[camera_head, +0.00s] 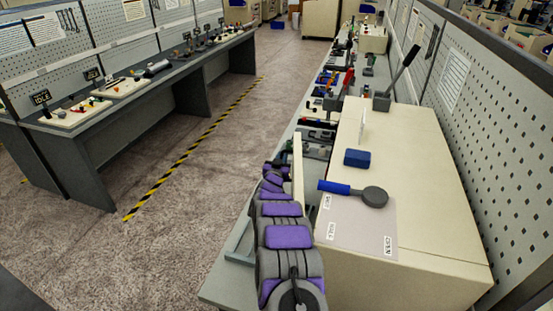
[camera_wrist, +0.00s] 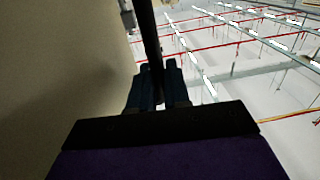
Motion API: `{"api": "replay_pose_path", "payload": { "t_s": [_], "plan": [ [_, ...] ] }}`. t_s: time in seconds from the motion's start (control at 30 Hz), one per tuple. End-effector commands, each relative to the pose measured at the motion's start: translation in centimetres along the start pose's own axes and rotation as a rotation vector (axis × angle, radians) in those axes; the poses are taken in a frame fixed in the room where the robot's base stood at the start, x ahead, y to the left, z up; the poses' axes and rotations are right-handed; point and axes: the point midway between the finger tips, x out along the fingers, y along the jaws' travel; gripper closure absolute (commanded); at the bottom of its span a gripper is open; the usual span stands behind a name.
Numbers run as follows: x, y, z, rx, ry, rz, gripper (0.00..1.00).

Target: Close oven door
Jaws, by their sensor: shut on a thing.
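The oven is a large cream box (camera_head: 410,140) on the right-hand bench. Its door (camera_head: 297,170) shows as a thin upright cream panel standing out from the oven's left side, so it looks partly open. In the wrist view a plain beige surface, apparently the door (camera_wrist: 70,60), fills the left side. A dark bar, apparently the door handle (camera_wrist: 149,35), runs down between the fingers of my gripper (camera_wrist: 160,80), which is shut on it. In the head view my purple and grey arm reaches along the door's left side, and the fingertips are not clear there.
A blue block (camera_head: 357,158), a blue-handled round tool (camera_head: 360,193) and a labelled grey sheet (camera_head: 345,232) lie on the oven's top. Tools crowd the bench behind. The floor aisle (camera_head: 190,130) on the left is clear, up to another bench (camera_head: 130,100).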

Motion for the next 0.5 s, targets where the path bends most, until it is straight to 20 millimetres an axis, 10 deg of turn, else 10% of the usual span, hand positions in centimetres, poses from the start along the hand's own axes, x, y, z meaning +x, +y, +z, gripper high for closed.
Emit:
{"api": "replay_pose_path", "payload": {
  "t_s": [0.17, 0.2, 0.5],
  "plan": [
    [0.26, -0.49, -1.7, 0.005, 0.031, -0.005, 1.0],
    [0.25, -0.53, -1.73, 0.005, 0.031, -0.005, 0.82],
    [-0.28, -0.29, -1.14, 0.003, 0.019, -0.004, 0.65]
  ]
}}
